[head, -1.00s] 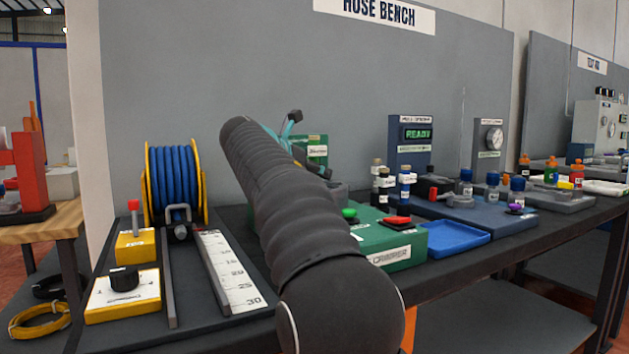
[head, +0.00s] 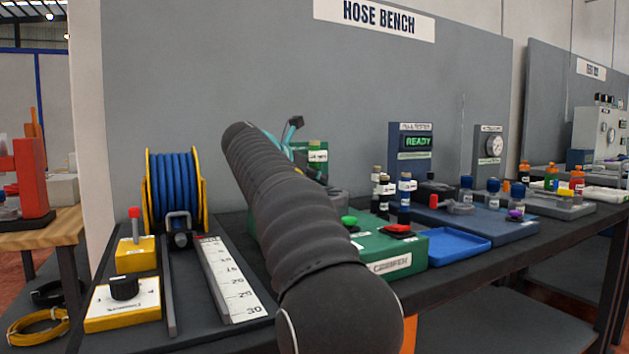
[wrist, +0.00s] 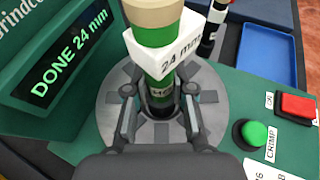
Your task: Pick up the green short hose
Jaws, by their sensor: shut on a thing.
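The green short hose (wrist: 158,68) stands roughly upright in the wrist view, with a tan upper end and a white tag reading "24 mm".
The crimper display (wrist: 66,70) reads "DONE 24 mm". A green button (wrist: 254,132) and red button (wrist: 296,106) lie right of the hose. A blue tray (head: 455,244), several dark bottles (head: 404,190) and a blue hose reel (head: 174,185) share the bench.

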